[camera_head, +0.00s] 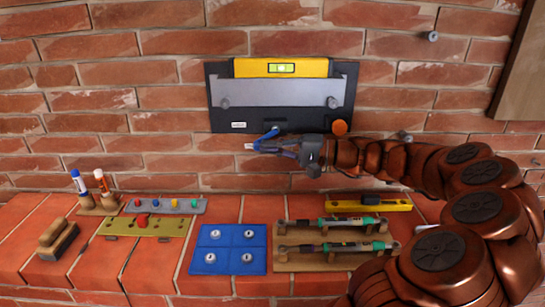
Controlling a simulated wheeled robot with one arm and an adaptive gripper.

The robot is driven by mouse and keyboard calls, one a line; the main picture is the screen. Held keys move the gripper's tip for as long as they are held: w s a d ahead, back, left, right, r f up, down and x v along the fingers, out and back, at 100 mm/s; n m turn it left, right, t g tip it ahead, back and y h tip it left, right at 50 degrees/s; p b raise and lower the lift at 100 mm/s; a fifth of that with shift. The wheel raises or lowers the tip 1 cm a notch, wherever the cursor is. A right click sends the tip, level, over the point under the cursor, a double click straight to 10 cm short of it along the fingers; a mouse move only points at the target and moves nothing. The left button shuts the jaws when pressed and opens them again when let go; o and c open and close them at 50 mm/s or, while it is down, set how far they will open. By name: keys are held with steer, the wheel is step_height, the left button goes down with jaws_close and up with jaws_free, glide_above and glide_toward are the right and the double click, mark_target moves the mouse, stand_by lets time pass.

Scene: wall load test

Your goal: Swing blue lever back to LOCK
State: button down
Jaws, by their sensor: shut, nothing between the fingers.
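The blue lever (267,134) sits at the lower edge of a dark wall-mounted panel (285,124). It slants down to the left from a pivot under the panel. My gripper (256,146) is shut and empty, with its fingertips right at the lever's lower end. I cannot tell whether they touch it. A small white label (238,125) is on the panel's lower left; its writing is too small to read. An orange knob (340,127) is at the panel's lower right.
A yellow level (281,67) rests on top of the panel's grey plate (285,90). The brick ledge below holds a blue board (210,262), a wooden tool rack (290,265), a second yellow level (368,204), markers (78,182) and a brush (57,240).

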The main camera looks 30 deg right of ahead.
steer(key=shift+w+a+r+b, duration=0.2)
steer(key=shift+a+r+b, duration=0.25)
steer(key=shift+b, duration=1.05)
stand_by(0.7)
steer(key=shift+f, duration=0.2)
steer(key=f+b+v, duration=0.2)
steer(key=v, duration=1.2)
steer(key=shift+f, duration=0.25)
